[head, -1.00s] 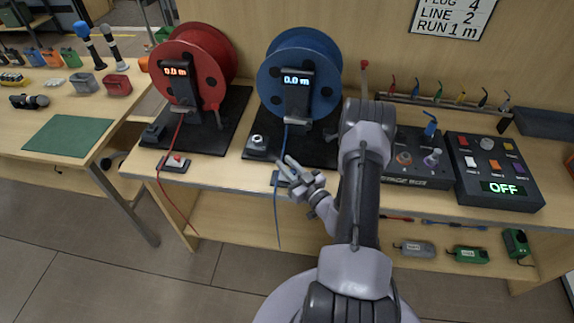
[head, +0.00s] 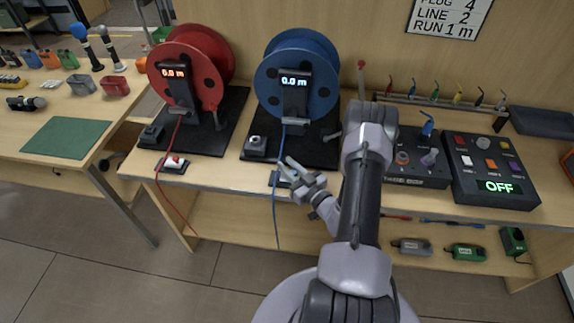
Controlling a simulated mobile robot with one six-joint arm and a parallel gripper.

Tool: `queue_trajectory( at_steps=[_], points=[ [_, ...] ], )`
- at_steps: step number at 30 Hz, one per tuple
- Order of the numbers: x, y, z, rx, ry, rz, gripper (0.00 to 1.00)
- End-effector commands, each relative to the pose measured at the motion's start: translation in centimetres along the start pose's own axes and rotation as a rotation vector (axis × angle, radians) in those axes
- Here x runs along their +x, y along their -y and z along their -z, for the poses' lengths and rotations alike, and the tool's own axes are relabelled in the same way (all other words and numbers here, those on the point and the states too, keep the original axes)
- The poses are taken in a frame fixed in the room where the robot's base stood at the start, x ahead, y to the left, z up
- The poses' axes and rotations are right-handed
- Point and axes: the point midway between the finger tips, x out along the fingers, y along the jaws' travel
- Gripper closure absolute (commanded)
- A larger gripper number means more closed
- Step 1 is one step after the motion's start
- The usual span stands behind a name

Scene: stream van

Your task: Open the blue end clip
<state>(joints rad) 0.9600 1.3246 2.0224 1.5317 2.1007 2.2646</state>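The blue end clip (head: 275,179) is a small dark block at the front edge of the bench, below the blue reel (head: 318,68). The blue cable (head: 276,215) runs down from the reel past it and hangs over the edge. The reel's display reads 0.0 m.
The red reel (head: 208,65) stands to the left, with its own red-topped clip (head: 174,162) at the edge. A control box (head: 489,168) showing OFF is on the right. A row of coloured tools stands behind. A side table with a green mat (head: 66,137) is at left.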

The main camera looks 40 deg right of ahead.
Motion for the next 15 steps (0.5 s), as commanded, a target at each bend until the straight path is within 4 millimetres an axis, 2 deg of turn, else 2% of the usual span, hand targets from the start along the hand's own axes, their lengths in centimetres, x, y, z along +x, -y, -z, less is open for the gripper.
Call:
queue_trajectory(
  at_steps=[1, 3, 11, 15],
  points=[
    [0.0, 0.1, -0.1, 0.001, 0.001, 0.001, 0.68],
    [0.0, 0.1, -0.1, 0.001, 0.001, 0.001, 0.59],
    [0.0, 0.0, 0.0, 0.0, 0.0, -0.001, 0.59],
    [-1.2, -0.1, 0.1, 0.002, 0.001, -0.004, 0.59]
  ],
)
